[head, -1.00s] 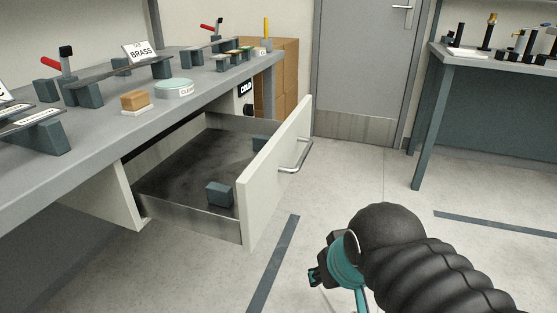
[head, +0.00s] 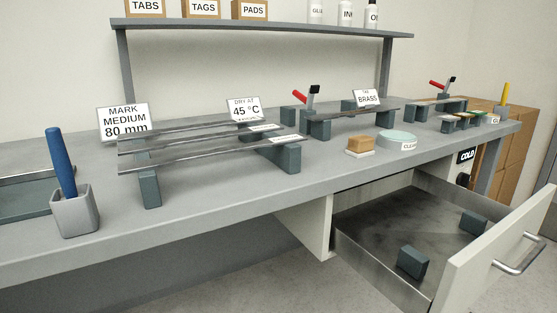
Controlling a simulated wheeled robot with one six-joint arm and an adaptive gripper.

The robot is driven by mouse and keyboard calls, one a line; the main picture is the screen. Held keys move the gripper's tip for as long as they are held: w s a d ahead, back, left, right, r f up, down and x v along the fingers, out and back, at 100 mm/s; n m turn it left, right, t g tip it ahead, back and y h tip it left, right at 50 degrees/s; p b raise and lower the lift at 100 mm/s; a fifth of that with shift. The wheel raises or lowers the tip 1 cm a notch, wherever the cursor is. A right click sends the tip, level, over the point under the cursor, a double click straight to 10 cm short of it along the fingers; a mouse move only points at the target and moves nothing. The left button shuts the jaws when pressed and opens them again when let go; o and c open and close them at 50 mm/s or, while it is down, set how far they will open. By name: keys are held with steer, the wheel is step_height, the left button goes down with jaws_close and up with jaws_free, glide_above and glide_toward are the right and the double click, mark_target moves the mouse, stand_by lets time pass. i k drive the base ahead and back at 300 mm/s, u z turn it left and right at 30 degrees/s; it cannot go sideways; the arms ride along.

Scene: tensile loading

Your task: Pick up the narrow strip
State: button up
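I cannot tell for sure which is the narrow strip. Another strip (head: 350,114) rests on blocks by the "BRASS" sign (head: 367,98), with a red-handled clamp (head: 303,97) at its left end. My gripper is not in view now.
An open drawer (head: 465,262) juts out at the lower right with two dark blocks inside. A blue marker (head: 61,161) stands in a grey cup (head: 75,212) at the bench's left. A sponge (head: 360,143) and round dish (head: 397,139) sit right of the strips. A shelf (head: 260,29) runs above.

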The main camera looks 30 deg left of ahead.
mark_target(127, 168)
steer(key=z, duration=2.1)
steer(key=k, duration=2.05)
steer(key=u, duration=1)
